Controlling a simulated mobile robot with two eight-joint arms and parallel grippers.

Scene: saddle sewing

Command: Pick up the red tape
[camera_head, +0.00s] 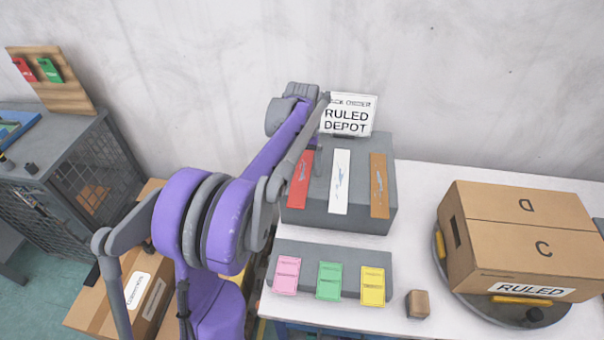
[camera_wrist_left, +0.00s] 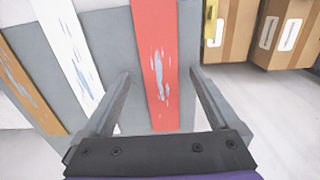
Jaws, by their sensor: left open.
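The red tape (camera_head: 298,190) is a flat strip lying on the sloped face of a grey block (camera_head: 345,219), at the left of a white and a brown strip. In the left wrist view the red tape (camera_wrist_left: 155,60) runs between the two fingers of my left gripper (camera_wrist_left: 158,78). The fingers are apart, one on each side of the strip, with nothing held. In the head view my left gripper (camera_head: 308,150) is over the red tape, and my arm hides part of it. I cannot tell whether the fingers touch the block. My right gripper is not in view.
The white strip (camera_head: 340,185) and brown strip (camera_head: 378,188) lie beside the red one. A sign (camera_head: 347,118) stands behind. Pink, green and yellow cards (camera_head: 372,288) sit on a low grey block in front. A cardboard box (camera_head: 520,240) rests on a round turntable at right.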

